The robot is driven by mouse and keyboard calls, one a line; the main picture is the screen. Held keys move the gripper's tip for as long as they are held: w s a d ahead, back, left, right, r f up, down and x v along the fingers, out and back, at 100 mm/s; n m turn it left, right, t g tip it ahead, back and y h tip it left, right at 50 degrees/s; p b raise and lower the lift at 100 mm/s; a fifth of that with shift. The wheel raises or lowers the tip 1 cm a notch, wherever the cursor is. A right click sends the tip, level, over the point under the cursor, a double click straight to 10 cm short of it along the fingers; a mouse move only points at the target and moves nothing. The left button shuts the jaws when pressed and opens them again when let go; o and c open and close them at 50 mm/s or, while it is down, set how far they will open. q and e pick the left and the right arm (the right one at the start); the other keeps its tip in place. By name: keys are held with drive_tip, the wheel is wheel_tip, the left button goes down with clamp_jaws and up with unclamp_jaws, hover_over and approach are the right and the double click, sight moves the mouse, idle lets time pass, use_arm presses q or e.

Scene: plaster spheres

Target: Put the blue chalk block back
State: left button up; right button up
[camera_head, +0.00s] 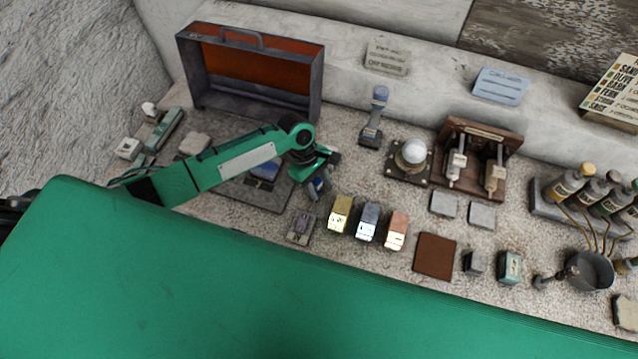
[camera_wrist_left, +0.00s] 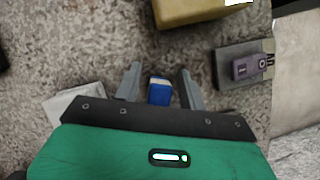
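A small blue block with a pale end shows between the fingers of my left gripper in the wrist view (camera_wrist_left: 159,91); I take it to be the blue chalk block. My left gripper (camera_wrist_left: 158,72) points down over the counter, its fingers apart, with a narrow gap visible on each side of the block. In the head view, the left gripper (camera_head: 319,184) is just left of the yellow block (camera_head: 340,213), and blue shows at its fingers. Whether the block rests on the counter cannot be told. My right gripper is not in view.
A grey-blue block (camera_head: 367,222) and an orange block (camera_head: 396,231) stand right of the yellow one. A purple piece on a grey plate (camera_head: 300,228) lies in front. A dark tray (camera_head: 268,198) holding a blue item lies left. An open case (camera_head: 250,70) stands behind.

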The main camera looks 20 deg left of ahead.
use_arm(q)
drive_tip(key=shift+r, duration=0.15)
drive_tip(key=b+v, duration=0.2)
drive_tip(key=v, duration=1)
drive_tip(key=shift+s, duration=0.1)
